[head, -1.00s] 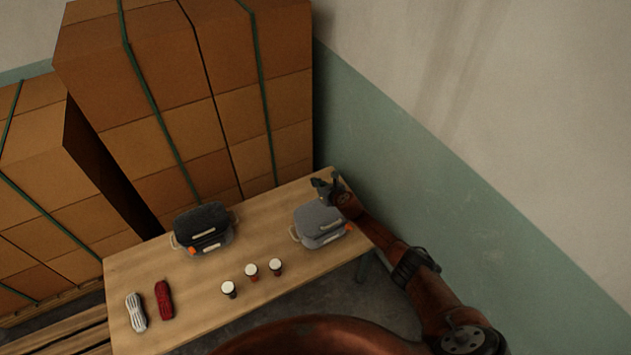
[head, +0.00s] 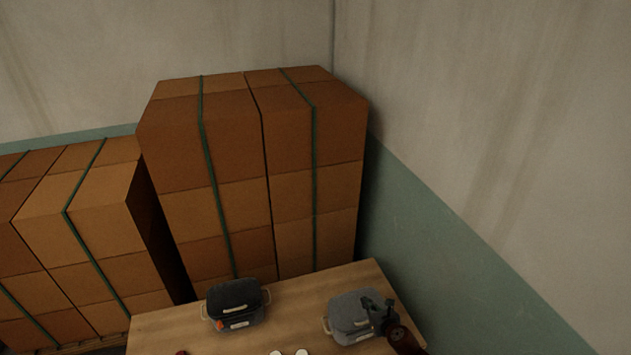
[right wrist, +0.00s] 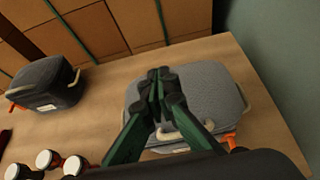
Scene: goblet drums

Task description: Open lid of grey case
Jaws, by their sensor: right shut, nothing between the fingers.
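The grey case (head: 346,304) stands on the table's right part, and its lid looks shut. It also shows in the right wrist view (right wrist: 208,84), with a pale handle at its near side and an orange piece at its near right corner. My right gripper (head: 376,306) is over the right part of the case. In the right wrist view my right gripper (right wrist: 158,84) has its green fingers together and empty, in front of the lid. I cannot tell whether they touch it. My left gripper is out of view.
A dark case (head: 237,299) with an orange latch stands to the left on the wooden table (head: 290,300). Several small white-topped drums (right wrist: 47,160) sit near the front. Strapped cardboard boxes (head: 225,180) rise behind the table. A wall (head: 450,255) stands to the right.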

